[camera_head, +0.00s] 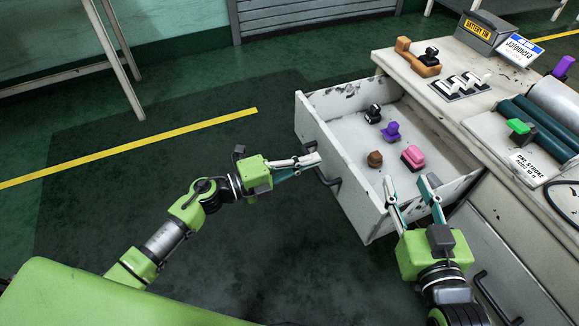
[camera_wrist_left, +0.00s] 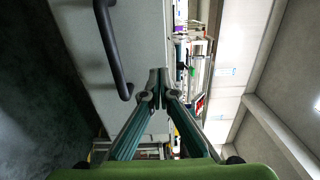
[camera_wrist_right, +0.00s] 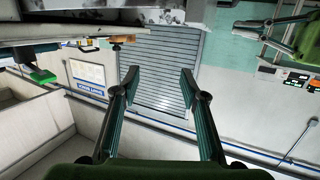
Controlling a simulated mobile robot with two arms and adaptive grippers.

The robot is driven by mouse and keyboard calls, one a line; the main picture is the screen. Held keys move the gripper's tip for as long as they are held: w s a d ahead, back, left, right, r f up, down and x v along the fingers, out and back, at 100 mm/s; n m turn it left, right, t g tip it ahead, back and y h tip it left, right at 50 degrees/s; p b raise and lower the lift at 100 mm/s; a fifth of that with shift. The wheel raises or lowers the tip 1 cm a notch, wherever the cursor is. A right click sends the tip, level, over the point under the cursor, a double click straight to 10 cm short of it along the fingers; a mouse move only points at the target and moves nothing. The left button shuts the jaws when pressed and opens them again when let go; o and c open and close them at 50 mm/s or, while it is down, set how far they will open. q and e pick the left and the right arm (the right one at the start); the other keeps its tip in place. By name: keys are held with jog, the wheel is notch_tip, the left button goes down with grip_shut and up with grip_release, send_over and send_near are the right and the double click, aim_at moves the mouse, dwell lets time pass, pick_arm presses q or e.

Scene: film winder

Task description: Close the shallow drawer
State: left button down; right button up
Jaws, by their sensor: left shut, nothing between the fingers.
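The shallow drawer (camera_head: 335,153) is pulled out from the white cabinet, with its front panel facing left. Its dark handle (camera_head: 327,175) is on the front panel and shows large in the left wrist view (camera_wrist_left: 113,50). Inside lie a black piece (camera_head: 373,114), a purple piece (camera_head: 391,132), a brown knob (camera_head: 375,159) and a pink piece (camera_head: 412,158). My left gripper (camera_head: 318,158) is shut and empty, its tips at the drawer front just above the handle; I cannot tell if they touch. My right gripper (camera_head: 410,188) is open and empty at the drawer's near side wall.
The cabinet top (camera_head: 400,62) holds a battery tin (camera_head: 487,30), an orange-brown tool (camera_head: 418,58), a switch block (camera_head: 462,85), and rollers (camera_head: 538,123) with a green piece (camera_head: 519,127). A lower panel has a dark handle (camera_head: 495,297). The floor (camera_head: 130,200) left of the drawer is clear.

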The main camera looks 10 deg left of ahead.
aim_at(336, 152)
pick_arm(q)
jog(key=shift+x, duration=2.15)
pick_arm(e)
jog(key=shift+w+a+r+t, duration=0.15)
jog(key=shift+r+t, duration=0.25)
jog(key=shift+r, duration=0.4)
jog(key=shift+w+a+r+t, duration=0.15)
jog(key=shift+r+t, duration=0.25)
jog(key=shift+r, duration=0.35)
